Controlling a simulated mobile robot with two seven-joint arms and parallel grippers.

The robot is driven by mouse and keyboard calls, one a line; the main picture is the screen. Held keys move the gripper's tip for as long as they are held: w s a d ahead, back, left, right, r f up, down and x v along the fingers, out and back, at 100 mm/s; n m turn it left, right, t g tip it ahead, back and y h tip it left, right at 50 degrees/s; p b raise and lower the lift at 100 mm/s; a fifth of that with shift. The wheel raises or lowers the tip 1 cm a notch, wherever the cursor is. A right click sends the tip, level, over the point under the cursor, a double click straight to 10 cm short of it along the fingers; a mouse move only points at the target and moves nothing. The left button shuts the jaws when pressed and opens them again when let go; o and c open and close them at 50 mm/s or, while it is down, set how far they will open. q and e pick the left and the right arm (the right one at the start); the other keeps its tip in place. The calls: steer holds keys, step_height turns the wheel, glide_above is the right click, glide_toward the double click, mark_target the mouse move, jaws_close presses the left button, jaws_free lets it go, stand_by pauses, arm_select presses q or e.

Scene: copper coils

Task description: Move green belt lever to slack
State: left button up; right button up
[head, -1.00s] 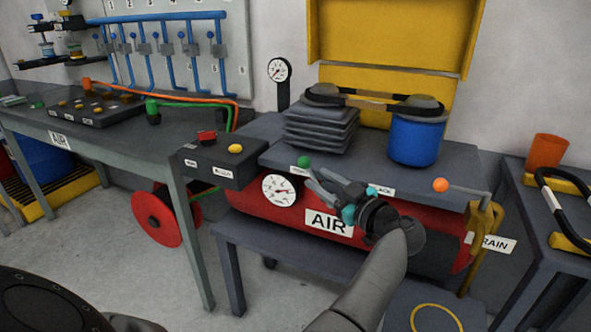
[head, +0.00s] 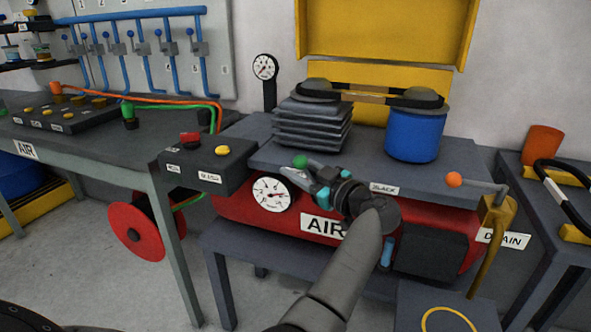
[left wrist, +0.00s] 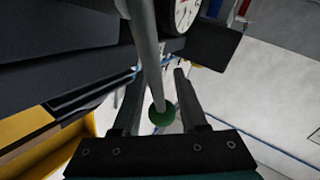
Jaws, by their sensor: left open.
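The green ball knob of the belt lever (head: 300,161) shows at the front edge of the compressor's grey top, at the left end, away from the SLACK label (head: 384,189). My left gripper (head: 291,173) is open at the knob, its arm reaching up from below. In the left wrist view the green knob (left wrist: 162,114) lies between the two open fingers (left wrist: 157,82), and its grey rod runs up out of the picture. I cannot tell whether a finger touches it. The label at the lever's end is hidden by my gripper. My right gripper is not in view.
A red air tank with an AIR label (head: 322,227) and a gauge (head: 272,194) sit just below. A button box (head: 207,164) stands left. An orange-knobbed drain lever (head: 454,180) is right. A blue cylinder (head: 415,134) and ribbed block (head: 312,123) stand behind.

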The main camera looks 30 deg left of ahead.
arm_select(q)
jaws_close()
stand_by(0.3)
stand_by(1.1)
